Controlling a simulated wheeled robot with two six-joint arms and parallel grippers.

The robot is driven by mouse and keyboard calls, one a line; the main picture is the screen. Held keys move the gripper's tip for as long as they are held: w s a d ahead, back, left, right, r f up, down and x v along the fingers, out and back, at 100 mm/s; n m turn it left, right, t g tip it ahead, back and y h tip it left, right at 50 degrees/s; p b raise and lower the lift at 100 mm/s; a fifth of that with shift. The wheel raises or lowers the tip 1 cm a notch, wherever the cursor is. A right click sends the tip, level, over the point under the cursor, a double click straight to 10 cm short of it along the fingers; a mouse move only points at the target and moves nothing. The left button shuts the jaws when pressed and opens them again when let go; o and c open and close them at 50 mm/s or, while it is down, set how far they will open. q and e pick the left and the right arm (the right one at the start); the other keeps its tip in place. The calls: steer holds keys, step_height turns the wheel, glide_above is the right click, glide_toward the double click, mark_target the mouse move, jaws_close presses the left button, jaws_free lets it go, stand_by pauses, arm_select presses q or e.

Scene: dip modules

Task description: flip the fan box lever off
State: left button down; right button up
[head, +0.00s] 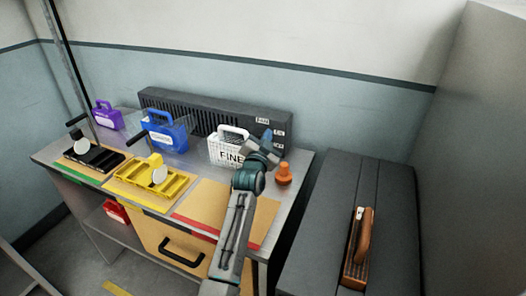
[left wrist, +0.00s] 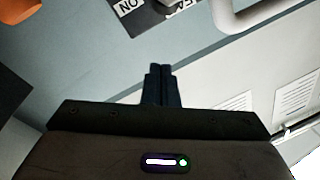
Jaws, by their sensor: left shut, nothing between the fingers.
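The fan box (head: 200,112) is the long dark slatted box along the back of the table, with small white labels at its right end. Its lever cannot be made out in the head view, where my left gripper (head: 267,142) is in front of that end. In the left wrist view, an upside-down ON label (left wrist: 128,5) and part of a second label show at the top edge, with a grey piece between them that may be the lever. My left gripper's fingers (left wrist: 159,84) are shut and empty, apart from the labels. My right gripper is not in view.
A white basket (head: 225,153) marked FINE stands just left of my gripper, and an orange knob-like object (head: 284,176) stands to its right. Blue (head: 167,134) and purple (head: 106,117) bins stand further left. Yellow (head: 150,182) and black trays lie in front.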

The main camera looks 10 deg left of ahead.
arm_select(q)
steer(key=w+a+f+b, duration=0.1)
steer(key=b, duration=0.1)
steer(key=w+f+b, duration=0.1)
steer(key=f, duration=0.1)
steer(key=shift+w+a+b, duration=0.35)
steer(key=shift+a, duration=0.05)
steer(key=shift+s+f, duration=0.4)
steer(key=shift+f, duration=0.3)
steer(key=shift+r, duration=0.1)
